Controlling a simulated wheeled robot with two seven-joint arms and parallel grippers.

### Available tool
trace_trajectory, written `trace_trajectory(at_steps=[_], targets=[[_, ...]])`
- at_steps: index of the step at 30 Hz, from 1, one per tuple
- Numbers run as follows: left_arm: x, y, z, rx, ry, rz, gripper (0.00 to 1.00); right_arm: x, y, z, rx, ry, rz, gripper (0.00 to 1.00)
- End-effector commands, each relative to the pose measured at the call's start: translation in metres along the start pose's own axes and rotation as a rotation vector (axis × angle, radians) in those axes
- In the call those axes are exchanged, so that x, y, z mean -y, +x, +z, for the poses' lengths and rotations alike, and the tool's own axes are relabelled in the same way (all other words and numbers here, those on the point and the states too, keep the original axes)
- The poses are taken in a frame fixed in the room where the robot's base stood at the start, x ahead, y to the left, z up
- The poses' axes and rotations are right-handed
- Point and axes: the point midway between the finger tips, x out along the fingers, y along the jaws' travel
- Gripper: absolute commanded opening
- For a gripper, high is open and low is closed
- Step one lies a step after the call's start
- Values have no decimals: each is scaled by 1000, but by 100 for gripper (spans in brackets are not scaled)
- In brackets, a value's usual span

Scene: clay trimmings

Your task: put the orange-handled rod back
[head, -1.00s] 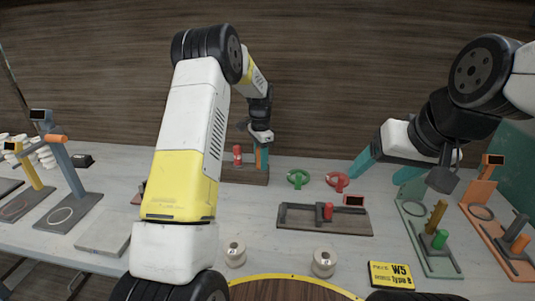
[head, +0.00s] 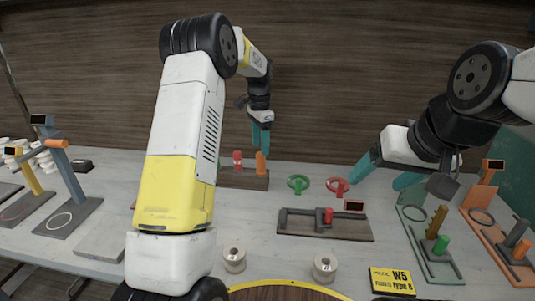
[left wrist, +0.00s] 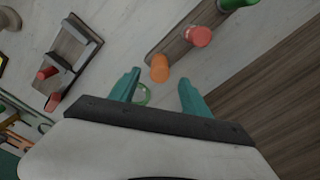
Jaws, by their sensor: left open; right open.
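The orange-handled rod (head: 261,163) stands upright at the right end of a dark wooden rack (head: 240,181) at the back of the table. Only its handle shows; the part below is hidden. In the left wrist view the orange handle (left wrist: 159,68) stands at the end of the rack, just past my fingertips. My left gripper (head: 261,139) is open and empty, just above the handle. In the left wrist view its two fingers (left wrist: 160,84) are spread apart. My right gripper (head: 384,174) is open and empty over the right part of the table.
A red handle (head: 237,160) stands in the rack left of the orange one. A dark fixture (head: 325,227), green stand (head: 432,262) and orange stand (head: 485,222) are nearer.

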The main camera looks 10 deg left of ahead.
Motion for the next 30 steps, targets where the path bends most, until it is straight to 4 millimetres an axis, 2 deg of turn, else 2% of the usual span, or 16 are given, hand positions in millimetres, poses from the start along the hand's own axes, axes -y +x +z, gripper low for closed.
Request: trace_trajectory(at_steps=[3,9,11,14,18,22,27,30], targets=[[0,-20,-1,-1,1,-1,55,0,0,0,0,0,0,71],[-2,-39,1,-4,-5,-2,55,0,0,0,0,0,0,71],[-6,-49,5,-14,-21,-9,55,0,0,0,0,0,0,71],[-21,-74,18,-47,-78,-29,55,0,0,0,0,0,0,71],[-60,-119,49,-128,-211,-67,55,0,0,0,0,0,0,71],[-105,-150,82,-214,-349,-94,55,0,0,0,0,0,0,71],[-168,-170,126,-332,-528,-114,55,0,0,0,0,0,0,71],[-206,-170,150,-402,-632,-118,55,0,0,0,0,0,0,71]])
